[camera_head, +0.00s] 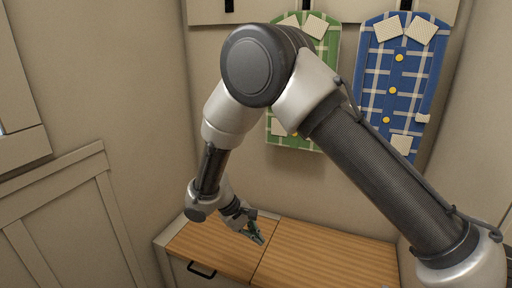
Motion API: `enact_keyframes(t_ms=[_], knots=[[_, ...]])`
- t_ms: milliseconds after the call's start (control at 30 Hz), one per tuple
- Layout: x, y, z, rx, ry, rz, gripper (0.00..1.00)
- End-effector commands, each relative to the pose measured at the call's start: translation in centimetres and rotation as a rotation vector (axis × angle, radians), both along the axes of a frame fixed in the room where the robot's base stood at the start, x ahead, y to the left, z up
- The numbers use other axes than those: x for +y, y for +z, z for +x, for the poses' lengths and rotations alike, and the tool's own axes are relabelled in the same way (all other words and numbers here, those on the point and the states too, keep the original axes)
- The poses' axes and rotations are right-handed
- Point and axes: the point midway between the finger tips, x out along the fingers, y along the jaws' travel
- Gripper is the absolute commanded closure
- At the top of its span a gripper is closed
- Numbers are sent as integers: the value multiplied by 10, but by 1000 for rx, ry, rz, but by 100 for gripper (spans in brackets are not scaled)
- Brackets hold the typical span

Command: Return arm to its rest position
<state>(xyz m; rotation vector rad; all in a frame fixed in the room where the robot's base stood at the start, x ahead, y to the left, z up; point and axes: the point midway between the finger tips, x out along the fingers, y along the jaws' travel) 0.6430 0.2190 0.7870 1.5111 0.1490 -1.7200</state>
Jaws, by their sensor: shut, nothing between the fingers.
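My gripper (257,237) is at the end of my bent arm, low in the middle of the view. It is shut and empty, and its tips point down and to the right, over or close to the wooden top of a cabinet (325,262). I cannot tell the exact gap between the tips and the wood. My arm comes in from the lower right, rises to a high elbow and drops to the gripper. No canister shows in this view.
A green checked shirt-shaped panel (330,48) and a blue one (398,72) hang on the back wall behind my arm. The cabinet has a black handle (201,271). A panelled wall (75,205) stands at left. The right part of the wooden top is clear.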

Motion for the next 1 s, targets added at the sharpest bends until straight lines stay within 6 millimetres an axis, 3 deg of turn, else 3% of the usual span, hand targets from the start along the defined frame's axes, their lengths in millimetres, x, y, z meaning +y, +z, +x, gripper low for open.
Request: enact_keyframes(t_ms=[33,100,400,700,1000], knots=[[-20,28,2,26,-10,21,100],[-45,59,-1,65,-15,50,100],[-157,172,-34,141,-79,221,100],[-250,245,-95,56,-222,419,100],[-318,290,-155,-193,-439,585,100]])
